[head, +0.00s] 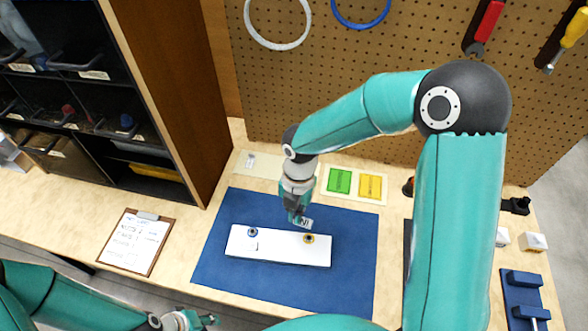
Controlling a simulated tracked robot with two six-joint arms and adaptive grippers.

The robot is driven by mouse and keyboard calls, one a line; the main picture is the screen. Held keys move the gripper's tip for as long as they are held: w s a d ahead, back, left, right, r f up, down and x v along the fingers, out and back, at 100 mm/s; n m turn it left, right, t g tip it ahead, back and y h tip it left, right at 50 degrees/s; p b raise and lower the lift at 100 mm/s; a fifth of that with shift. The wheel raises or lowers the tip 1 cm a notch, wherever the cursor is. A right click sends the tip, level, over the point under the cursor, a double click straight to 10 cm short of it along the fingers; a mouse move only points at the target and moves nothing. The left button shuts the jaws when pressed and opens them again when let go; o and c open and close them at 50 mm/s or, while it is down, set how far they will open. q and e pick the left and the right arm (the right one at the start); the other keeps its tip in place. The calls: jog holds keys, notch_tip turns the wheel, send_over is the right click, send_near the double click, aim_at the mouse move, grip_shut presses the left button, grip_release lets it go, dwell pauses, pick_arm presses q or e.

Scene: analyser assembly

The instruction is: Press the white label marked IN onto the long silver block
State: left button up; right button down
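The long silver block (278,256) lies on the blue mat and looks nearly white from here. It carries a blue-ringed round fitting (252,232) near its left end and a yellow-ringed one (309,239) towards its right. My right gripper (298,218) points down above the block's far edge. It is shut on the small white label (306,223), whose dark letters read upside down. The label appears to be just above or at the block's far edge; contact cannot be told. My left gripper (203,320) is low at the bottom edge, away from the block, its fingers too small to judge.
The blue mat (225,275) has free room around the block. Green (340,181) and yellow (371,186) labels lie on a pale sheet behind it. A clipboard (133,243) lies left, drawers (90,80) stand far left, and a pegboard (350,75) with tools rises behind.

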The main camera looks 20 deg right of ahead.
jog(key=s+a+n, duration=0.1)
jog(key=s+n, duration=0.1)
jog(key=s, duration=0.3)
jog(key=b, duration=0.4)
send_over(299, 253)
jog(key=shift+n, duration=0.3)
jog(key=shift+w+d+f, duration=0.1)
jog(key=shift+f, duration=1.15)
jog(key=shift+w+f, duration=0.1)
jog(key=shift+f, duration=1.1)
jog(key=shift+s+f+b, duration=0.1)
jog(key=shift+f+b, duration=0.4)
jog(key=shift+f, duration=0.9)
jog(key=shift+f, duration=0.15)
dwell(0.5)
dwell(0.5)
jog(key=shift+f, duration=0.15)
dwell(0.6)
dwell(0.3)
